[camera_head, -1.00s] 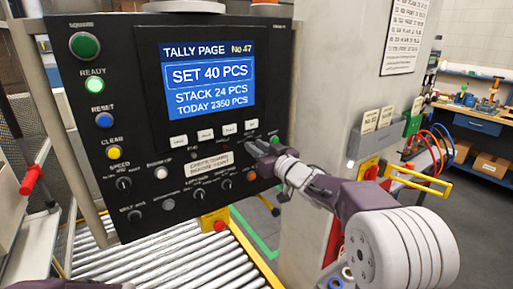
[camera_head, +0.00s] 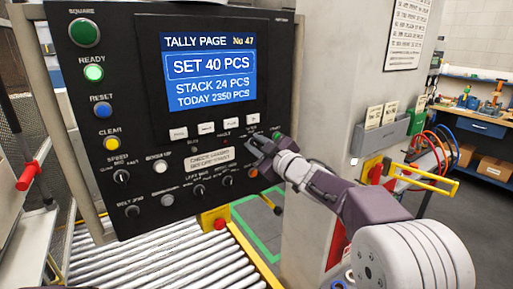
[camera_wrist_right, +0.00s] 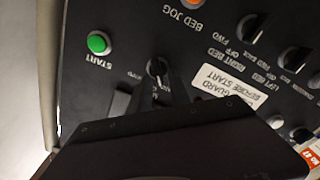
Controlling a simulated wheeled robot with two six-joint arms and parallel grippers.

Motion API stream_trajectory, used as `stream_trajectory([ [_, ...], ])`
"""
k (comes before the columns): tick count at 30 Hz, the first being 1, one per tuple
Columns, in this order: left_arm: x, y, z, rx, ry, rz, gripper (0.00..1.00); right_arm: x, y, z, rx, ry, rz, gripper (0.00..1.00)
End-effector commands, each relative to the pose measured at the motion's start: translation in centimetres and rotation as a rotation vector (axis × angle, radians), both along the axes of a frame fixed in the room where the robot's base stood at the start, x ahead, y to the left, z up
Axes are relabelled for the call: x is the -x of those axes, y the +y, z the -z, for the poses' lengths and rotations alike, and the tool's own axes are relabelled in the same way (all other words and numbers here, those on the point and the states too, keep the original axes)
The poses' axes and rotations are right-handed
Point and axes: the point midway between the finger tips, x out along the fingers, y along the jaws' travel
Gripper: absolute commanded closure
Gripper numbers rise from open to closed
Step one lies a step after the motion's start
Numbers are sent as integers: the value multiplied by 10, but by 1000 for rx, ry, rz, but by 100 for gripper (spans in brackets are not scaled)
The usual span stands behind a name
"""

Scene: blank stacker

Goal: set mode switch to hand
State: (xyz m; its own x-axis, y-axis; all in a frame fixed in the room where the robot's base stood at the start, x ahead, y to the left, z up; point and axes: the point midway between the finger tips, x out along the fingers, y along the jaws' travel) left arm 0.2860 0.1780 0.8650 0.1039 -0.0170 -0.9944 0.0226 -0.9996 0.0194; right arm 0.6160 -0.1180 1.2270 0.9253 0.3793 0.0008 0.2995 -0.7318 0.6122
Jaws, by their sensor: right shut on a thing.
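The mode switch (camera_wrist_right: 157,67) is a small black rotary knob on the black control panel (camera_head: 150,60). In the right wrist view, which shows the panel upside down, it sits between the dark fingers of my right gripper (camera_wrist_right: 147,98). The right gripper (camera_head: 257,150) is shut on the knob at the panel's lower right in the head view, where the fingers hide the knob. The small lettering around the knob is partly covered, so its setting cannot be read. My left gripper is not in view.
A green start button (camera_wrist_right: 98,42) is close to the gripper. An orange button (camera_head: 252,172), several other black knobs and a white guard label (camera_head: 210,159) are also near. The screen (camera_head: 210,70) is above. A roller conveyor (camera_head: 180,265) runs below the panel.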

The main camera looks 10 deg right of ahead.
Motion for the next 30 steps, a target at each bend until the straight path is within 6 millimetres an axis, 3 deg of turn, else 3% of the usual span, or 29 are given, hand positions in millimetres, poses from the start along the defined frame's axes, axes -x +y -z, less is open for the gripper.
stream_trajectory([
  [9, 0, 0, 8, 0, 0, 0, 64, 0, 1, 3, 110, -43, 1, 100],
  [26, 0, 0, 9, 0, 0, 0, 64, 1, 1, 2, 133, -52, 1, 100],
  [27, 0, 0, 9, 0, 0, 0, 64, 0, 1, 2, 133, -52, 1, 68],
  [30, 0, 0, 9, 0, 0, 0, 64, 1, 1, 2, 133, -52, 1, 68],
])
